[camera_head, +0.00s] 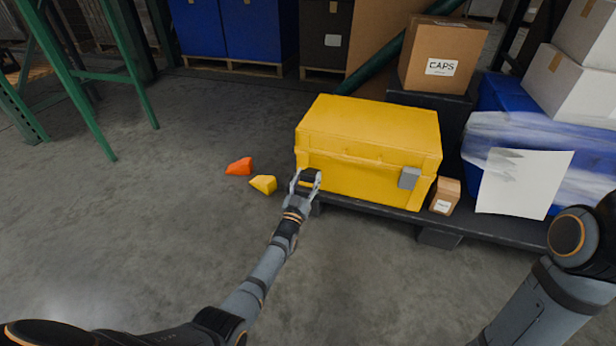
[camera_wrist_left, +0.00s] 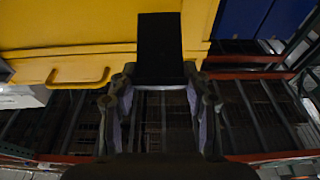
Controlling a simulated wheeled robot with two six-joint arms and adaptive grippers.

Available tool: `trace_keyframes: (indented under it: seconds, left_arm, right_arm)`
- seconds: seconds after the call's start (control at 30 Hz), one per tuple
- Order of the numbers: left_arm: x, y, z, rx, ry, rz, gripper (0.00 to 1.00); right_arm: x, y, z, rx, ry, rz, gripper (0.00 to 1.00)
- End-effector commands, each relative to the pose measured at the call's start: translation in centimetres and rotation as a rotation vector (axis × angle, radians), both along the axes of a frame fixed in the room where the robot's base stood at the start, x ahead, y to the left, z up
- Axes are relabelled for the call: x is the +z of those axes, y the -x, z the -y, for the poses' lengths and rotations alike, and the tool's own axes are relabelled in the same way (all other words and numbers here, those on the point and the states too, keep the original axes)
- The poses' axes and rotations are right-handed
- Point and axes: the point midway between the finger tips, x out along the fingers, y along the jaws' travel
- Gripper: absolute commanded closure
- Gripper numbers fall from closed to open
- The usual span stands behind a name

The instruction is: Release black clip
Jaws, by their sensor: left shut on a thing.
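The yellow tote (camera_head: 368,130) stands on a dark pallet with its lid down. The black clip (camera_head: 309,173) is at the left end of its front face, partly hidden by my left gripper (camera_head: 305,181). In the left wrist view the black clip (camera_wrist_left: 160,48) is a dark upright plate against the yellow wall. The fingers of my left gripper (camera_wrist_left: 161,88) are at its end, one on each side, shut on it. A grey clip (camera_head: 409,178) sits at the right of the tote's front. My right gripper is out of view; only its arm shows at lower right.
An orange wedge (camera_head: 239,166) and a yellow wedge (camera_head: 263,184) lie on the floor left of the tote. A small carton (camera_head: 445,196) and a blue wrapped load (camera_head: 502,135) stand to the right.

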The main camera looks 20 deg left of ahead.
Motion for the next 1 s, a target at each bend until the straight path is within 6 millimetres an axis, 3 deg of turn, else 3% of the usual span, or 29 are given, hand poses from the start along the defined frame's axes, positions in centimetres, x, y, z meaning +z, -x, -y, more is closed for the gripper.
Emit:
trace_keyframes:
  seconds: [0.03, 0.3, 0.33, 0.5, 0.83, 1.0]
  left_arm:
    - [-1.2, 0.3, -0.2, 0.002, -0.001, -0.025, 1.00]
    - [-1.2, 0.3, -0.2, 0.002, 0.000, -0.025, 1.00]
    - [-1.2, 0.3, -0.2, 0.002, 0.000, -0.025, 0.51]
    - [-0.8, 0.2, -0.1, 0.001, 0.000, -0.017, 0.28]
    - [-0.2, 0.1, 0.0, 0.000, 0.001, -0.009, 0.28]
    - [1.8, 0.1, 0.0, 0.001, 0.001, -0.006, 0.28]
  right_arm:
    - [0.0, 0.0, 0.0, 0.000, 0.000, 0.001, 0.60]
    - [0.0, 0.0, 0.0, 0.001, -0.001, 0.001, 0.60]
    - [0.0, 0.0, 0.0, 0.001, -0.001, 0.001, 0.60]
    - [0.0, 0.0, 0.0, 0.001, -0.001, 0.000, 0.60]
    - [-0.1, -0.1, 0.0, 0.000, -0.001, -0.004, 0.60]
    - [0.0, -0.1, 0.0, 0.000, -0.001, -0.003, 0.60]
